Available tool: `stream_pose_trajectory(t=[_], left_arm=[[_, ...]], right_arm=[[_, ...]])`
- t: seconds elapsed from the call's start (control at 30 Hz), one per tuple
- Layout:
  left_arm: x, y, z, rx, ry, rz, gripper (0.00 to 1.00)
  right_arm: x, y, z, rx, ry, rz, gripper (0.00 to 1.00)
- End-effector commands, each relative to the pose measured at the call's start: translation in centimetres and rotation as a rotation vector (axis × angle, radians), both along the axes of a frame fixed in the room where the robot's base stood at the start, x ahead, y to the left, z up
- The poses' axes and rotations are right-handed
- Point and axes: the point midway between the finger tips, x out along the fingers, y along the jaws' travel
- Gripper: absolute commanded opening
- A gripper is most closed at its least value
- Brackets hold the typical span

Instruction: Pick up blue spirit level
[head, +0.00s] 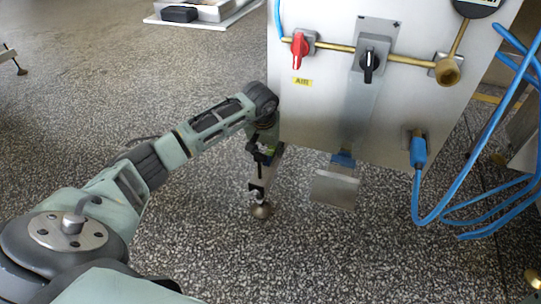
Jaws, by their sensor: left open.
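I cannot make out a blue spirit level for certain in the head view. A small blue piece (343,158) shows at the lower edge of the steel panel, above a flat grey metal plate (334,187); I cannot tell what it is. My left gripper (261,155) is open beside the panel's lower left corner, at the top of a machine leg. It is small and dark here, and nothing shows between its fingers. It is apart from the blue piece, to its left. My right gripper is out of view.
The steel panel (320,95) carries a red-handled valve (299,47), a black switch (370,66) and brass pipework. A machine leg (262,185) stands below my left gripper. Blue hoses (448,205) loop at right. A pale tray (232,17) lies far back. Speckled floor is clear in front.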

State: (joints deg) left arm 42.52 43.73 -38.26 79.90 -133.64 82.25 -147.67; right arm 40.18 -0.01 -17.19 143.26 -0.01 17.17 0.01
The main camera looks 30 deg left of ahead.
Motion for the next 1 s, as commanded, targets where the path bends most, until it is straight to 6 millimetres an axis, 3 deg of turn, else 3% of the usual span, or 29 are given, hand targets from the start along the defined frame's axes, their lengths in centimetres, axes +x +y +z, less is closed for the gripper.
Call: stream_pose_trajectory(t=[0.77, 1.0], left_arm=[[0.00, -0.01, -0.48, 0.000, 0.000, 0.000, 0.41], [-0.01, -0.06, -0.48, -0.001, 0.000, 0.000, 0.23]], right_arm=[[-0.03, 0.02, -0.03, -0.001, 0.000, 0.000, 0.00], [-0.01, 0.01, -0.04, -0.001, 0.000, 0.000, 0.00]])
